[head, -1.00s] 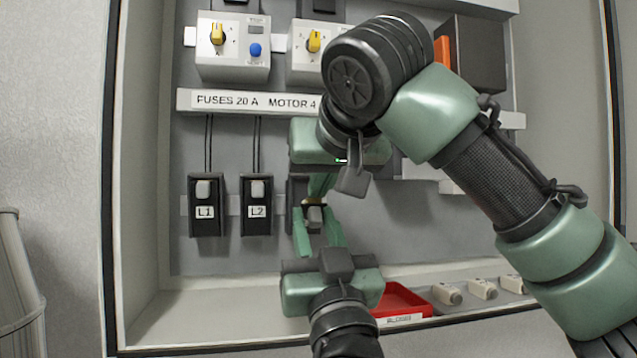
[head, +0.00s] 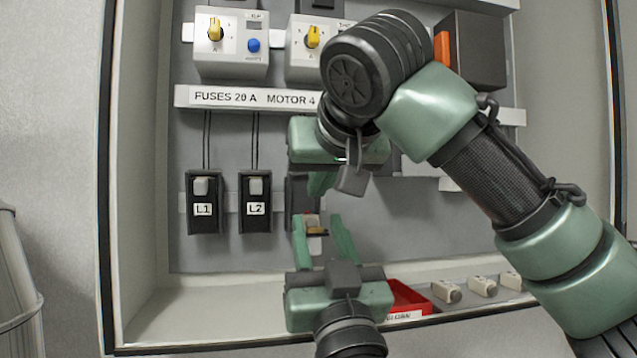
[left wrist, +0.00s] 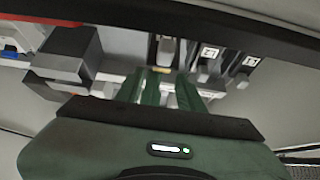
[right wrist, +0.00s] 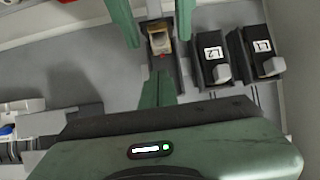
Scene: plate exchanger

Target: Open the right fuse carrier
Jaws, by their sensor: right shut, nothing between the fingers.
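The right fuse holder (head: 296,192) is a dark block right of L2, largely hidden by my grippers in the head view. Its carrier (head: 316,232) stands out from the block at the lower end; the right wrist view shows its pale body (right wrist: 159,42) with a small red spot. How far it is tilted is hard to tell. My left gripper (head: 322,228) comes from below, open, with one finger on each side of the carrier. My right gripper (head: 318,188) is above, shut and empty, its tips (right wrist: 158,75) over the block just short of the carrier.
Fuse holders L1 (head: 205,208) and L2 (head: 255,208) stand to the left with grey handles. A red tray (head: 408,300) and several pale fuse-like parts (head: 482,287) lie on the cabinet floor at right. My right arm covers much of the right side.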

